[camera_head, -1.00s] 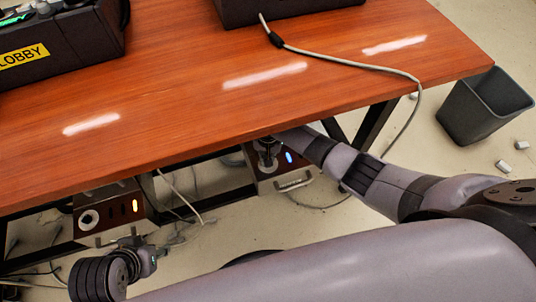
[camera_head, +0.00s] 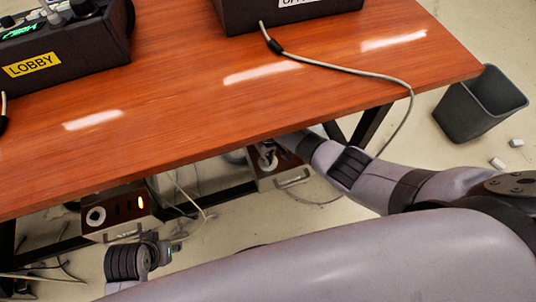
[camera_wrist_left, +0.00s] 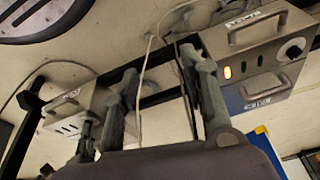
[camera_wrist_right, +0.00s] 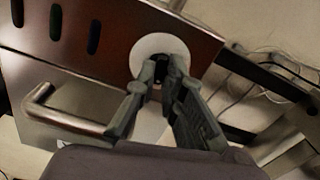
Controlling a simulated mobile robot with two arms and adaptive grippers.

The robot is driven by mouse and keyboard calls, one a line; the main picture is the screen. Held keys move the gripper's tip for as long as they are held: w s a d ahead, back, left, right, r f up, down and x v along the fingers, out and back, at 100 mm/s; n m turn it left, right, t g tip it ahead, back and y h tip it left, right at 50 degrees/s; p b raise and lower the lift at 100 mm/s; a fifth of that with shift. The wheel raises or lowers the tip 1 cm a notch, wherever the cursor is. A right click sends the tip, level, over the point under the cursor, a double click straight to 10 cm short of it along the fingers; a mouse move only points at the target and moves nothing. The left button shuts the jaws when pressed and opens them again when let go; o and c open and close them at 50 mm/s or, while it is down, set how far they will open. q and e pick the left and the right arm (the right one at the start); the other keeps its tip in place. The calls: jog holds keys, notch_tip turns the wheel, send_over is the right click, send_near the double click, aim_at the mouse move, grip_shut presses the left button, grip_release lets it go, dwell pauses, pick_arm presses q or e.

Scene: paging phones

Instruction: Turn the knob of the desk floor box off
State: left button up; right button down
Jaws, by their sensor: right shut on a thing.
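Two floor boxes hang under the desk. The right one (camera_head: 265,178) has a handle and a round white knob plate (camera_wrist_right: 150,46). My right gripper (camera_wrist_right: 163,72) is shut on the dark knob at the middle of that plate; the fingers hide most of the knob. In the head view my right gripper (camera_head: 268,155) is partly under the desk edge. The left box (camera_head: 118,208) has a white ring (camera_head: 96,216) and a lit orange light (camera_head: 141,202). Box labels are too blurred to read.
The wooden desk (camera_head: 200,110) overhangs the boxes. On it stand a black LOBBY unit (camera_head: 90,52) and another dark unit (camera_head: 285,12) with a grey cable (camera_head: 350,72). Loose cables (camera_head: 190,205) hang between the boxes. A grey bin (camera_head: 480,105) stands at the right.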

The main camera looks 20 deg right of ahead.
jog(key=n, duration=0.2)
jog(key=shift+n, duration=1.5)
jog(key=shift+n+p, duration=0.3)
jog(key=shift+n, duration=0.5)
pick_arm(q)
notch_tip(320, 180, down, 3)
jog(key=shift+r, duration=0.15)
jog(key=shift+s+f, duration=0.1)
jog(key=shift+f, duration=0.1)
jog(key=shift+w+r, duration=0.2)
pick_arm(e)
jog(key=c, duration=1.7)
grip_release()
jog(key=shift+r, duration=0.1)
